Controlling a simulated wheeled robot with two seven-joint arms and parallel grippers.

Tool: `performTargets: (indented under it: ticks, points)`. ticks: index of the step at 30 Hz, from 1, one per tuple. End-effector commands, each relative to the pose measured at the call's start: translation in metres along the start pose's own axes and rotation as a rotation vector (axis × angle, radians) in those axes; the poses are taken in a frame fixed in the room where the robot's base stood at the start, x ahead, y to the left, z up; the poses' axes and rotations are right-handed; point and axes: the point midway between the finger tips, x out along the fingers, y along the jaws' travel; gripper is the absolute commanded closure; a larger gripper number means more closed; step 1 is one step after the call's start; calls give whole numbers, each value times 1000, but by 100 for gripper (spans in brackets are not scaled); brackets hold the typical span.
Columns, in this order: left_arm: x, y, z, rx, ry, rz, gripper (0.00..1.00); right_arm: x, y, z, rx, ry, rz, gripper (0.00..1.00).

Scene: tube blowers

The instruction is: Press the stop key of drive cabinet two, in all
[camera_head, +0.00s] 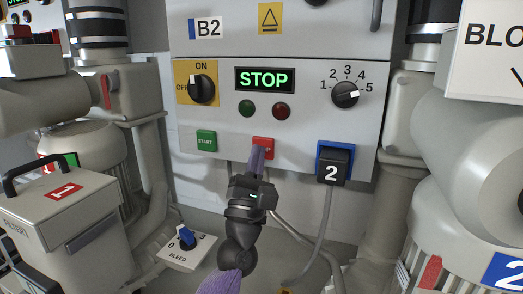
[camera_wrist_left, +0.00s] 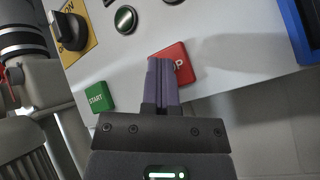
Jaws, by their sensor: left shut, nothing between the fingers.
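The drive cabinet (camera_head: 224,66) labelled B2 faces me, and its display (camera_head: 264,80) reads STOP in green. The red stop key (camera_head: 268,143) is on its lower panel, partly covered by my left gripper (camera_head: 257,152). The gripper is shut and empty, with its fingertips over the key's left part. In the left wrist view the fingers (camera_wrist_left: 163,68) overlap the red key (camera_wrist_left: 180,62), leaving its right side and a letter P showing. Whether the tips touch it I cannot tell. The green START key (camera_head: 206,141) is to the left. My right gripper is not in view.
An ON/OFF rotary switch (camera_head: 201,88) and a numbered dial (camera_head: 345,94), pointing near 5, sit above the keys. A black plug (camera_head: 333,167) marked 2 with a cable hangs at right. A bleed knob (camera_head: 187,238) is below left. Pipes and housings crowd both sides.

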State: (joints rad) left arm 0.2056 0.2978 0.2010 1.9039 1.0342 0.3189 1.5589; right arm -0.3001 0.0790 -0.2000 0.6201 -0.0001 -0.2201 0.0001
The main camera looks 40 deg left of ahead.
Motion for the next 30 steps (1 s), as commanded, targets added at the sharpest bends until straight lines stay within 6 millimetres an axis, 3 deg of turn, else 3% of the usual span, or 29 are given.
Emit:
performTargets:
  ticks: [30]
  points:
    - [-20,14,14,0,2,-1,100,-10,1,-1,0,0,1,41]
